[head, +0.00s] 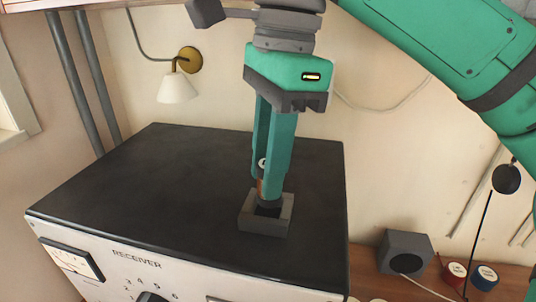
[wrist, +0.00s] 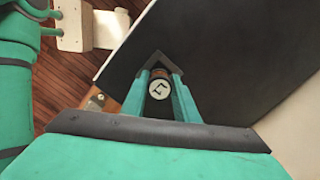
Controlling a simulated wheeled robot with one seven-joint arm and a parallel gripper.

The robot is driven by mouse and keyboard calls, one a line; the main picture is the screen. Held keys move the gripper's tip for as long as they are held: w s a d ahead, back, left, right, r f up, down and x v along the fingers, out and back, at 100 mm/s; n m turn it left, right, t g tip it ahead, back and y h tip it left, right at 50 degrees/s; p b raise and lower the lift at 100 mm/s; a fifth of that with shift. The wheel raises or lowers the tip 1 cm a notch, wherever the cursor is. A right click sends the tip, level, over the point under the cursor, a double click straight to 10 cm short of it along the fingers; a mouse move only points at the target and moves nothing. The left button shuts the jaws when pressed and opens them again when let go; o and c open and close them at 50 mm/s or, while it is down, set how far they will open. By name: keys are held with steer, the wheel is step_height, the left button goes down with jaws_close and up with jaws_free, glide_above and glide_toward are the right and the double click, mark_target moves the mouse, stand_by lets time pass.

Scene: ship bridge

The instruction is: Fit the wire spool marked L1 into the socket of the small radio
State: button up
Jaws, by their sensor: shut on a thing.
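My gripper (head: 269,193) points down over the top of the receiver and is shut on a wire spool (head: 261,184). The spool is upright, coppery, with a pale top; in the wrist view its white top (wrist: 159,90) shows a dark mark like an L between the fingers. Directly below is a small grey square block (head: 252,223) with a dark opening, standing on the receiver near its front right. The spool's lower end is at or just above this opening; the fingers hide whether it has entered. I see no other part that I can name the small radio.
The receiver (head: 160,190) has a broad, bare black top and a white front with a dial. On the wooden desk at right are a grey box (head: 405,249), a red-marked spool (head: 455,274) and a blue-marked spool (head: 484,277). A wall lamp (head: 178,87) hangs behind.

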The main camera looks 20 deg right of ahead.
steer(key=shift+a+f, duration=0.15)
steer(key=shift+f, duration=0.05)
stand_by(1.0)
steer(key=shift+w+f, duration=0.1)
steer(key=shift+f, duration=0.25)
stand_by(0.9)
steer(key=shift+f, duration=0.1)
stand_by(0.5)
steer(key=shift+f, duration=0.3)
stand_by(1.0)
steer(key=shift+f, duration=0.5)
stand_by(1.7)
